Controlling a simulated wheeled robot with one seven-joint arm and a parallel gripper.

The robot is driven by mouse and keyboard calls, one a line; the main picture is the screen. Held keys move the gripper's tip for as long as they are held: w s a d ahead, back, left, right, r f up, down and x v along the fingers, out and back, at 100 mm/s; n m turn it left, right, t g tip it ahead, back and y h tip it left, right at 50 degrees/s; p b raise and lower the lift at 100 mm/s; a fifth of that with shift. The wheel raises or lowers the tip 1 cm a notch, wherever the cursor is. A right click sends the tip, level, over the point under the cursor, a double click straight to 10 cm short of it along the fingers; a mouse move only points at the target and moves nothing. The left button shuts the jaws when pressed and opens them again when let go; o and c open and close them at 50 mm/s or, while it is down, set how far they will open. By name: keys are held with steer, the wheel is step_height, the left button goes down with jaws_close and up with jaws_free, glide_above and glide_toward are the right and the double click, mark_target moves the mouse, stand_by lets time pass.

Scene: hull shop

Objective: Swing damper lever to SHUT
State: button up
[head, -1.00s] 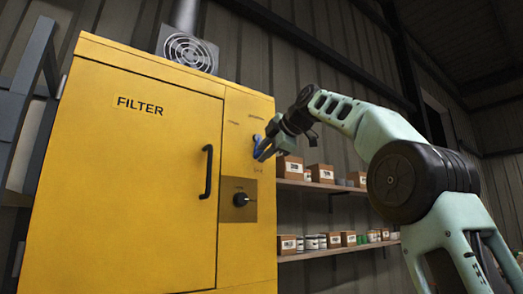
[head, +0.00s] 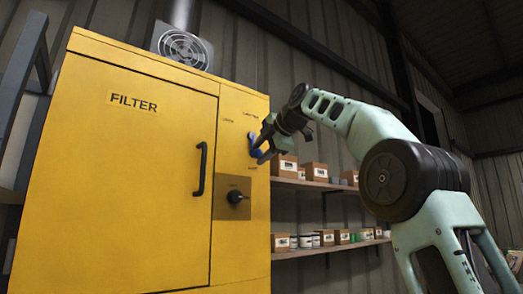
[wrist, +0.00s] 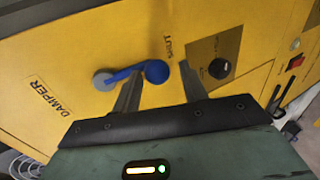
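The blue damper lever (head: 253,140) is on the right-hand panel of the yellow filter cabinet (head: 110,180). In the wrist view its round blue knob (wrist: 157,71) lies to the right of the grey pivot disc (wrist: 103,81), so the arm points down the panel. The SHUT label (wrist: 168,48) is beside the knob; the DAMPER label (wrist: 51,97) is on the pivot side. My gripper (wrist: 160,84) is open, one finger on each side of the knob. I cannot tell whether either finger touches it. In the head view my gripper (head: 263,150) partly covers the lever.
A black rotary switch (head: 235,197) sits below the lever on a brown plate. A black door handle (head: 200,168) stands out to the left. Shelves (head: 315,184) with boxes and cans are to the right of the cabinet. A red switch (wrist: 296,62) shows in the wrist view.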

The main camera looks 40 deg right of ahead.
steer(key=shift+s+r, duration=0.1)
steer(key=shift+r, duration=0.05)
steer(key=b+v, duration=0.1)
steer(key=v, duration=1.6)
steer(key=shift+s, duration=0.1)
